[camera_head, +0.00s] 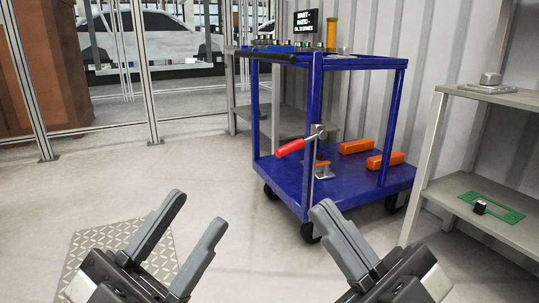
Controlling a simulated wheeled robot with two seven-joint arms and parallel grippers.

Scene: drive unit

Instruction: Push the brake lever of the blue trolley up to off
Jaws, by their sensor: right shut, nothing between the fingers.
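The blue trolley (311,110) stands ahead, right of centre. Its brake lever (290,147) has a red grip and sticks out to the left from a metal bracket on the near corner post, sloping slightly down toward its free end. A second metal bracket sits lower on the same post. My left gripper (199,210) is open and empty, low and to the left of the trolley. My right gripper (322,206) is shut and empty, below the lever in the picture. Both grippers appear apart from the trolley.
Orange blocks (357,146) lie on the trolley's lower deck. A black push bar (265,57) juts left at its top. A grey shelf (500,97) stands close on the right. A fence post (146,70) stands at the left. The floor left of the trolley is clear.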

